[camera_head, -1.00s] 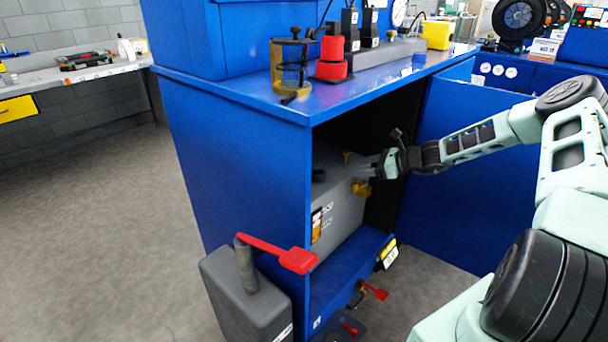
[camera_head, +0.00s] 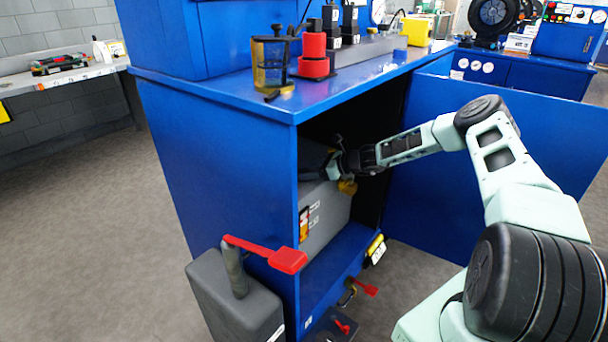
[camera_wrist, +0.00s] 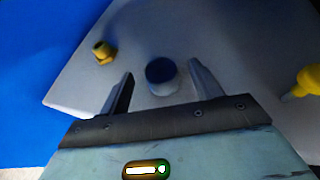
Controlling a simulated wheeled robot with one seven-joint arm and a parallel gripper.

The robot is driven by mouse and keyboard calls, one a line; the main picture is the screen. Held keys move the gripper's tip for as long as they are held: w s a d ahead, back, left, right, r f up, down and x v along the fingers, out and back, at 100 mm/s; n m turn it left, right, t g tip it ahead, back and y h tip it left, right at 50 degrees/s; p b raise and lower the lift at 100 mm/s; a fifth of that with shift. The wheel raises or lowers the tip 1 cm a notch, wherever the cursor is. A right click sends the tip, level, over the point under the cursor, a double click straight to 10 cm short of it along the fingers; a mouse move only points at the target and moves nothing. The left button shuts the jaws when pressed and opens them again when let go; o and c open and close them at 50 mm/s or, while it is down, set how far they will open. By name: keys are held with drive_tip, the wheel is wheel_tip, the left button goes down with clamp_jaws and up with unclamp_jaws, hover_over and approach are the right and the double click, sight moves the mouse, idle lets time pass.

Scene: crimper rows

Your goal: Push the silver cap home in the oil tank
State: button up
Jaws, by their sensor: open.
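The grey oil tank (camera_head: 325,222) stands inside the blue cabinet; its top also shows in the wrist view (camera_wrist: 75,92). The silver cap (camera_wrist: 162,76) is a short round piece on the tank top, with a dark blue-looking upper face and pale sides. How deep it sits I cannot tell. My gripper (camera_wrist: 161,84) is open above the tank, with one finger on each side of the cap and visible gaps to both. In the head view, my gripper (camera_head: 320,165) is in the cabinet's shadow over the tank, and the cap is hidden there.
Yellow fittings (camera_wrist: 103,52) stand on the tank to both sides in the wrist view. A grey can with a red lever (camera_head: 270,257) stands before the cabinet. The cabinet's top panel is above my gripper.

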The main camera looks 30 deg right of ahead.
sight(305, 170)
drive_tip(key=x, duration=0.4)
drive_tip(key=shift+w+a+f, duration=0.1)
drive_tip(key=shift+w+f, duration=0.1)
drive_tip(key=shift+w, duration=0.05)
drive_tip(key=c, duration=1)
